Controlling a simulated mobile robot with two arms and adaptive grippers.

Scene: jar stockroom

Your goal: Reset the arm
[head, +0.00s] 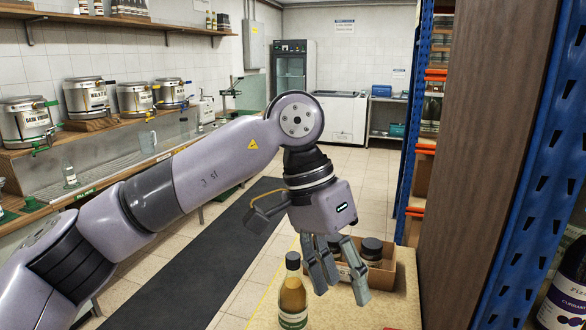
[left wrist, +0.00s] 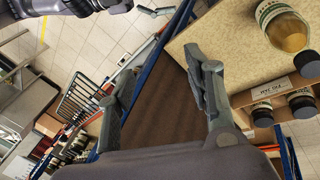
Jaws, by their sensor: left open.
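My left gripper (head: 341,291) hangs fingers down over the pale worktop (head: 338,308), and its jaws are open with nothing between them. In the left wrist view the two fingers (left wrist: 155,75) stand wide apart. A bottle of amber liquid with a black cap (head: 293,299) stands just left of the fingers in the head view, apart from them. It also shows at the upper right of the left wrist view (left wrist: 286,32).
A cardboard box (head: 406,266) with dark-lidded jars (head: 371,249) stands behind the gripper. A brown panel (head: 487,140) and blue rack upright (head: 548,170) rise on the right. The left counter holds steel pots (head: 87,98). The aisle floor mat (head: 200,272) is clear.

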